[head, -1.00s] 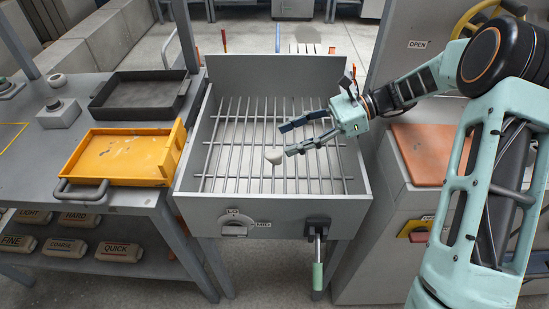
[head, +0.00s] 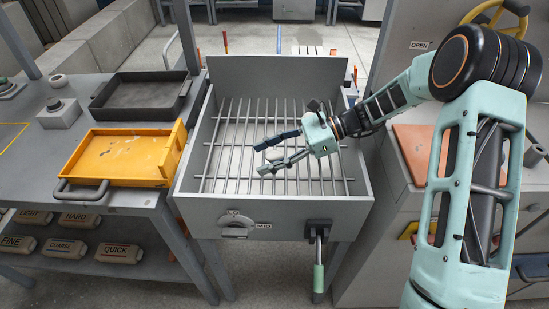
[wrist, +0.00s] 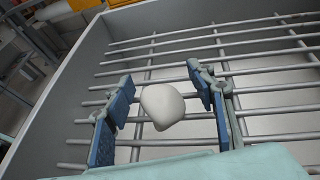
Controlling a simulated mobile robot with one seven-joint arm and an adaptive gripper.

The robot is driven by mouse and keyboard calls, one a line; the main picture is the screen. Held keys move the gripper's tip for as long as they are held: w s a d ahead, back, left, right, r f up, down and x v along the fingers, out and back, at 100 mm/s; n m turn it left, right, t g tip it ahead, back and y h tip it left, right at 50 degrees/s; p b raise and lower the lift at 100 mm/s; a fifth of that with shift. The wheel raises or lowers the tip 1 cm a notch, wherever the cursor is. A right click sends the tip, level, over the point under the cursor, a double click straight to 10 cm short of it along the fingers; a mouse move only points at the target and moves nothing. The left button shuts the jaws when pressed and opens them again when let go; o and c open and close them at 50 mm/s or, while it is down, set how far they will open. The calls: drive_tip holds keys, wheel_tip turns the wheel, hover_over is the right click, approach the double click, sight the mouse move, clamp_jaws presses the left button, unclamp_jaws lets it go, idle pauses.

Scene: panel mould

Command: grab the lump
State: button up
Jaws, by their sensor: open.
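The lump (wrist: 162,106) is a small, pale, rounded piece on the bars of the grey grated box. In the wrist view it shows between the two blue finger pads of my gripper (wrist: 160,103), with a gap on each side. In the head view my gripper (head: 262,158) is low over the middle of the grate, its fingers spread to the left around the lump (head: 273,155), which the fingers partly hide. My gripper is open and not closed on anything.
The grey box (head: 207,191) has raised walls around the grate (head: 228,160), and a green-handled lever (head: 318,272) hangs at its front. A yellow tray (head: 118,158) and a dark tray (head: 140,95) stand on the left bench.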

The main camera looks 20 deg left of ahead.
drive_tip(key=shift+c, duration=0.7)
drive_tip(key=c, duration=1.2)
drive_tip(key=shift+r, duration=0.1)
